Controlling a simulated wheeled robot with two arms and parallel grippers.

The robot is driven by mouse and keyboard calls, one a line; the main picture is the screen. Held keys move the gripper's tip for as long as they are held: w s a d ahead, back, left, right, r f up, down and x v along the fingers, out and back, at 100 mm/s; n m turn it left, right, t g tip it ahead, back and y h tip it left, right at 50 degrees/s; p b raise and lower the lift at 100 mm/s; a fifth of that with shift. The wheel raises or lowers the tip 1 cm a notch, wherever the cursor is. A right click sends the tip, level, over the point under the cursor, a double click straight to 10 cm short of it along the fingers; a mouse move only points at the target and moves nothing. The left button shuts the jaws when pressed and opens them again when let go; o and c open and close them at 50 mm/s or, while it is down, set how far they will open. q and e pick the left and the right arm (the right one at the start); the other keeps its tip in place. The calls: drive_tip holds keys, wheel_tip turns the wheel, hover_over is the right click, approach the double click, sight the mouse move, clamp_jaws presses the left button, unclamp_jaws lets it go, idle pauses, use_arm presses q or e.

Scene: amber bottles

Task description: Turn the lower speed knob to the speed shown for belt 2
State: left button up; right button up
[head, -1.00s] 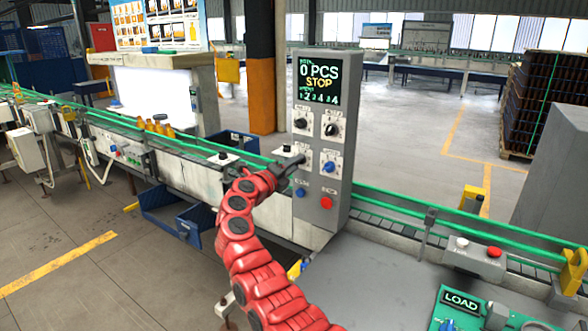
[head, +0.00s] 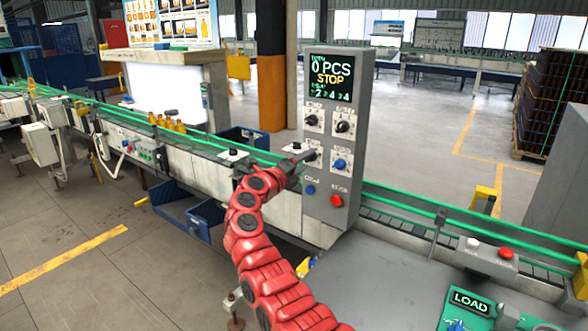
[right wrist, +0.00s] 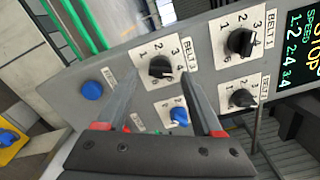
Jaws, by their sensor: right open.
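In the right wrist view my right gripper (right wrist: 163,85) is open, with one finger on each side of the knob; contact is not clear. The knob's exact setting is hard to read. The display (head: 330,80) reads 0 PCS, STOP; its speed line in the wrist view (right wrist: 298,45) reads 1:2, 2:4, 3:4. My left gripper is not in view.
Two black knobs (head: 314,121) (head: 343,127) sit above. A blue knob (head: 340,165) is beside the lower knob. A blue button (head: 310,189) and red button (head: 336,200) are below. A green-railed conveyor (head: 400,201) runs behind the panel.

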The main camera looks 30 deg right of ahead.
drive_tip(key=b+v, duration=0.4)
drive_tip(key=v, duration=1.3)
drive_tip(key=shift+s+f, duration=0.1)
